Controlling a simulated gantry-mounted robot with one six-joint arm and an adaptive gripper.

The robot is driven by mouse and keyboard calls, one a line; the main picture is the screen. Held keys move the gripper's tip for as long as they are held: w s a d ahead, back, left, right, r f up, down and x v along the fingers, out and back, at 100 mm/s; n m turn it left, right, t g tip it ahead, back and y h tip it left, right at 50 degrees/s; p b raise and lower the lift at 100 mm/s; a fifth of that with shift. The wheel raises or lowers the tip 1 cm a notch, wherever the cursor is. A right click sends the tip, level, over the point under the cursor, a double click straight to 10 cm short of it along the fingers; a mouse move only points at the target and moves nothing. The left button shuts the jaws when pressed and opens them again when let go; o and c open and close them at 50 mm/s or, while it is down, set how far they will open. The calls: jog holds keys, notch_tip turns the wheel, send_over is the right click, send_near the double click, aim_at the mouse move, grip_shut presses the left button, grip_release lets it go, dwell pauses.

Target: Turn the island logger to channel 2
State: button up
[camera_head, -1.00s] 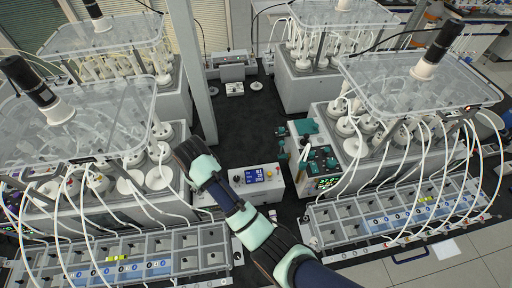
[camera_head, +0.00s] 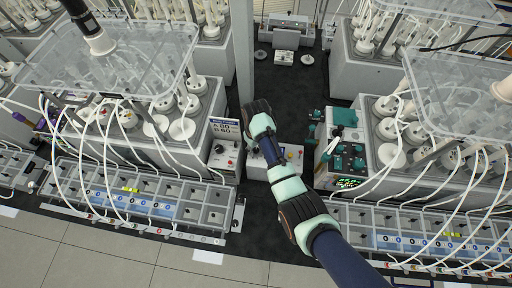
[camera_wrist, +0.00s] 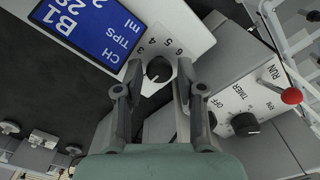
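The island logger (camera_head: 292,158) is a light box between the reactor stations. My arm hides much of it in the head view. In the wrist view, its blue display (camera_wrist: 88,28) reads "B1", "CH", "TIPS" and "ml". Beside the display is its black round knob (camera_wrist: 158,70) on a white dial, with numbers 3 to 6 visible around it. My gripper (camera_wrist: 159,82) is open, with its fingers on either side of the knob. Whether they touch it is unclear. I cannot tell which number the knob points at.
A teal-topped device (camera_head: 345,160) stands right of the logger. Tubed reactors stand on both sides.

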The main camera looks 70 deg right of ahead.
grip_shut()
jog(key=shift+m, duration=0.3)
jog(key=shift+r+m+p, duration=0.15)
jog(key=shift+m+p, duration=0.75)
jog(key=shift+m, duration=0.3)
jog(key=m+p, duration=0.1)
jog(key=m, duration=0.3)
jog(key=shift+m+p, duration=0.3)
jog(key=shift+m, duration=0.1)
grip_release()
